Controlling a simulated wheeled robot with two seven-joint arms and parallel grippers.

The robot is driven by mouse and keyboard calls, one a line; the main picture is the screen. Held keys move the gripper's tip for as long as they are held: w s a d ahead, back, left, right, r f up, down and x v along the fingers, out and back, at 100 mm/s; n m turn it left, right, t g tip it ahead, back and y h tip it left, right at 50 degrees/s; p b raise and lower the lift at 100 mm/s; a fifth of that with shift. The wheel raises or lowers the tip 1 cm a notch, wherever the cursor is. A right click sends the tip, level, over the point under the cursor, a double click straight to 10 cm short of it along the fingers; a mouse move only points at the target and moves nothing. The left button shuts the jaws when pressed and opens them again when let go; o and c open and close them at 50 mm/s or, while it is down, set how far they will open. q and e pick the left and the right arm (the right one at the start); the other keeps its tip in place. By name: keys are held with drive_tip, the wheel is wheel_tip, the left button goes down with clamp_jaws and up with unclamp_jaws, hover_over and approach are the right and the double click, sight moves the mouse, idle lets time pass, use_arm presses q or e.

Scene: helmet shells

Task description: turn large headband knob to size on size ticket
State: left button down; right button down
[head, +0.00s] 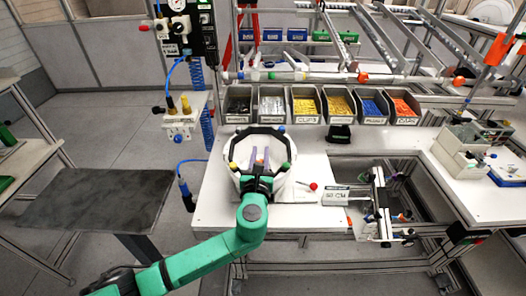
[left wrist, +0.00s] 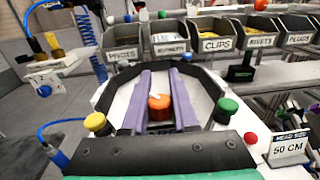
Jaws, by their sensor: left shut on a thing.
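A white helmet shell (head: 236,182) with a dark octagonal band around its rim sits on the white worktable. An orange knob (left wrist: 158,108) with a white mark shows in the left wrist view. My left gripper (head: 260,151) reaches over the shell, its two purple fingers pointing away. In the left wrist view the fingers (left wrist: 161,80) lie on either side of the knob and are shut on it. The knob is hidden in the head view. The size ticket (head: 335,194) stands right of the shell; in the left wrist view the ticket (left wrist: 289,149) reads 50 CM. My right gripper is not seen.
A row of labelled bins (head: 305,105) with small parts stands behind the shell. A red-topped knob (head: 313,186) stands close right of the shell. A metal fixture (head: 380,205) stands further right.

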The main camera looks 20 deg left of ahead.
use_arm(q)
drive_tip(key=n+g+y, duration=0.1)
drive_tip(key=n+y, duration=0.1)
drive_tip(key=y, duration=0.1)
drive_tip(key=a+n+g+y, duration=0.1)
drive_tip(key=n+y, duration=0.1)
drive_tip(key=y, duration=0.1)
drive_tip(key=shift+s+n+g+y, duration=0.15)
drive_tip(key=shift+n+g+y, duration=0.25)
drive_tip(key=n+y, duration=0.1)
drive_tip(key=g+y+b, duration=0.1)
drive_tip(key=n+g+y, duration=0.1)
drive_tip(key=shift+s+a+n, duration=0.25)
drive_tip(key=shift+n, duration=0.05)
drive_tip(key=shift+s+a+n+g+y+b, duration=0.15)
drive_tip(key=shift+n+g+y+b, duration=0.4)
drive_tip(key=shift+g, duration=0.4)
drive_tip(key=shift+s+a+n+g+y+b, duration=0.1)
drive_tip(key=shift+n+g+y+b, duration=0.2)
drive_tip(key=shift+n+g+y, duration=0.55)
drive_tip(key=shift+r, duration=0.1)
drive_tip(key=c, duration=0.7)
unclamp_jaws()
drive_tip(key=shift+a, duration=0.1)
